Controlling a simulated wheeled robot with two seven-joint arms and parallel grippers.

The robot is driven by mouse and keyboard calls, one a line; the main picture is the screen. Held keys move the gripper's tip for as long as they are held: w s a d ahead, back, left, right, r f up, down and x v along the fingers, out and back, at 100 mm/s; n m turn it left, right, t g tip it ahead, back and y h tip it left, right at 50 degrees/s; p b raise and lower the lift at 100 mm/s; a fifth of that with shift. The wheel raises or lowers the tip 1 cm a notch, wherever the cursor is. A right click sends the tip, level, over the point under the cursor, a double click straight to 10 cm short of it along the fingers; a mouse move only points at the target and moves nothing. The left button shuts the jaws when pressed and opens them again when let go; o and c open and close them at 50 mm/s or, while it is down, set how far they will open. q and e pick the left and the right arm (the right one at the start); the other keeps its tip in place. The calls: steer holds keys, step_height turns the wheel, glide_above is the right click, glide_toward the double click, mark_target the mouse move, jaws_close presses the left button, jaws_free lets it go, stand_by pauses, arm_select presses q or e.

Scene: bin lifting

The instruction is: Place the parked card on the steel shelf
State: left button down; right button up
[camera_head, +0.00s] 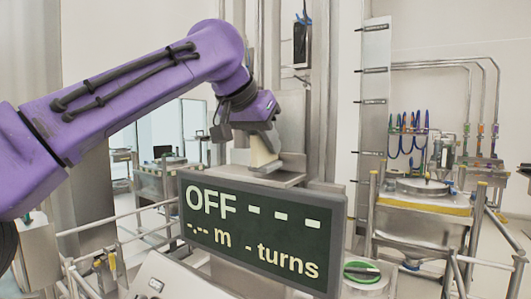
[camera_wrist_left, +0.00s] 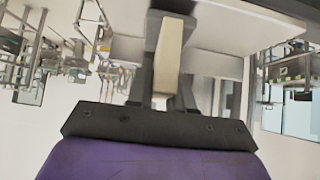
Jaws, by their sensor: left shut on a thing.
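My left gripper (camera_head: 261,138) points down above the steel shelf (camera_head: 268,177), a small grey ledge behind the top of the dark display. It is shut on a pale cream slab, which I take to be the card (camera_head: 263,153). The card stands about upright, and its lower end appears at or just above the shelf; I cannot tell if they touch. In the left wrist view, the card (camera_wrist_left: 168,55) shows between the dark fingers, with a pale flat surface beyond the fingertips. My right gripper is not in view.
The dark display (camera_head: 262,232) reads OFF and stands close in front of the shelf. A steel column (camera_head: 326,90) rises behind. A green round knob (camera_head: 361,271) sits at the lower right. Railings and a vessel with a yellow band (camera_head: 424,207) stand to the right.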

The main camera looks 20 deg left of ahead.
arm_select(q)
steer(key=shift+w+a+f, duration=0.15)
steer(key=shift+w+f, duration=0.15)
steer(key=shift+w, duration=0.05)
steer(key=c, duration=1)
jaws_free()
steer(key=shift+d, duration=0.2)
steer(key=v, duration=1.2)
steer(key=shift+a, duration=0.1)
